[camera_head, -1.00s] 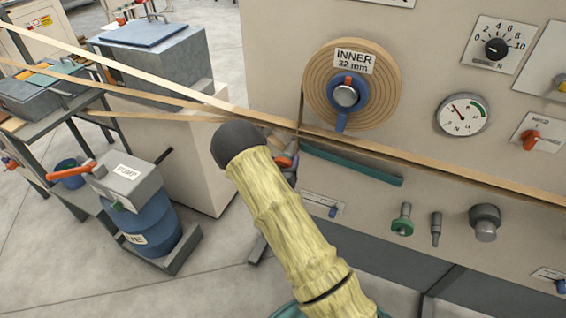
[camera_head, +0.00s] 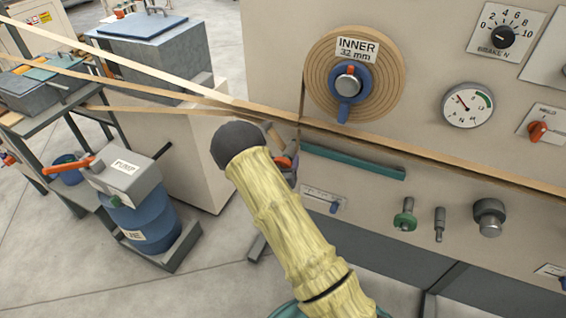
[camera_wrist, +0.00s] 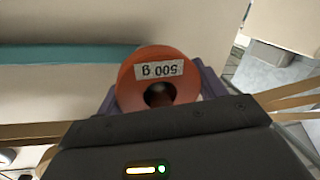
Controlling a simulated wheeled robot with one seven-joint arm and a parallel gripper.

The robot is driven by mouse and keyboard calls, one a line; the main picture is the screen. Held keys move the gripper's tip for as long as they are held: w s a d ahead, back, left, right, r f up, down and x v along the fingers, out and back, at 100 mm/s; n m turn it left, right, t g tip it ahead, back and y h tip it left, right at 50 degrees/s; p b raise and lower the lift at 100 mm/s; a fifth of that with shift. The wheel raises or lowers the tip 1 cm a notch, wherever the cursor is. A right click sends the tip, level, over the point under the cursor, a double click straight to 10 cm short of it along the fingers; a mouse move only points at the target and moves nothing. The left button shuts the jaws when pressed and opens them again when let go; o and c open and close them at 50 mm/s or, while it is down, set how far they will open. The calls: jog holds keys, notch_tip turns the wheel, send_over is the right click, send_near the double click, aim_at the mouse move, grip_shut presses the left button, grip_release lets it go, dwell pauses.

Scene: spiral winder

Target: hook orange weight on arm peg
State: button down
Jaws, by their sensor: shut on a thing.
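In the wrist view an orange ring-shaped weight (camera_wrist: 158,75) with a white "500 g" label sits between the fingers of my gripper (camera_wrist: 160,92), which is shut on it. A dark hole shows in the weight's lower middle. In the head view my arm hides most of the gripper; a small orange part of the weight (camera_head: 290,163) shows just right of my arm's dark round end. It is in front of the machine panel, just below the tape. I cannot make out the arm peg for sure in either view.
A wound tape roll (camera_head: 313,98) marked "INNER 32 mm" is on the panel (camera_head: 440,50). Tan tapes (camera_head: 420,157) stretch across the front, close to my gripper. A teal bar (camera_head: 352,161) lies below them. A blue pump drum (camera_head: 150,220) stands on the left.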

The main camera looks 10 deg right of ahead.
jog(key=shift+d+f+b, duration=0.15)
jog(key=shift+f+b, duration=1.7)
jog(key=shift+f, duration=0.5)
jog(key=shift+c, duration=0.6)
grip_release()
jog(key=shift+s, duration=0.2)
jog(key=v, duration=1.7)
jog(key=shift+r, duration=0.1)
